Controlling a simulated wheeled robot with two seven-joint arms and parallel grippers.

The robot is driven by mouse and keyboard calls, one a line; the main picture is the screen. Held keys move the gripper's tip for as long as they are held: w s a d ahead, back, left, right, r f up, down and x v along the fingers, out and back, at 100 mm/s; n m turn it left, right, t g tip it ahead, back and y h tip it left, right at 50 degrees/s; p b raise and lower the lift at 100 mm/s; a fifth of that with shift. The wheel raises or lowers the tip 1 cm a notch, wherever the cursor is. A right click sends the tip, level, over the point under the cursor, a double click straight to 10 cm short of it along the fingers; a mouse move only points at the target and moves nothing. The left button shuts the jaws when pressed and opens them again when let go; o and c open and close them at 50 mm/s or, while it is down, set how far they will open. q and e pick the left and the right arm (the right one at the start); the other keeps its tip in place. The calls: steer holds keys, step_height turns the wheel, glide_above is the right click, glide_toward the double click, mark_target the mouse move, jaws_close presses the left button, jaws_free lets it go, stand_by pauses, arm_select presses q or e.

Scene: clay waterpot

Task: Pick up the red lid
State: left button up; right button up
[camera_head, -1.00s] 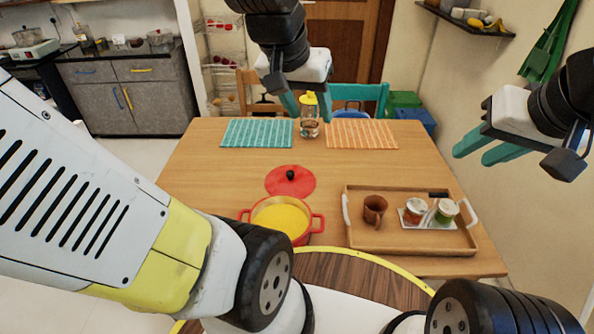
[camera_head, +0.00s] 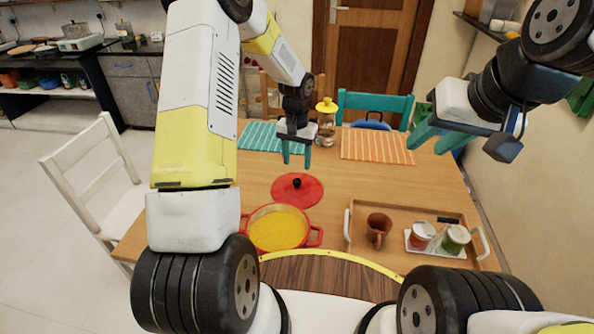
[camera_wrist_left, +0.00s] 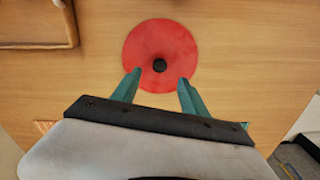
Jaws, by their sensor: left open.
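The red lid (camera_head: 298,188) lies flat on the wooden table, just behind the red pot, with its black knob facing up. My left gripper (camera_head: 296,160) is open and empty above the table, behind the lid. In the left wrist view the lid (camera_wrist_left: 158,45) lies just beyond the teal fingertips of my left gripper (camera_wrist_left: 158,75), and the black knob sits near the gap between them. My right gripper (camera_head: 437,143) hangs at the right, away from the lid, with its teal fingers apart and nothing between them.
A red pot (camera_head: 252,238) with yellow contents stands in front of the lid. A wooden tray (camera_head: 400,262) with a brown mug (camera_head: 378,228) and two jars is at the right. A glass jar with a yellow top (camera_head: 326,122) stands behind, between teal and orange placemats.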

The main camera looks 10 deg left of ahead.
mark_target(297, 180)
arm_select(q)
step_height(297, 180, down, 8)
steer(key=shift+w+f, duration=0.15)
jaws_close()
stand_by(0.4)
stand_by(1.3)
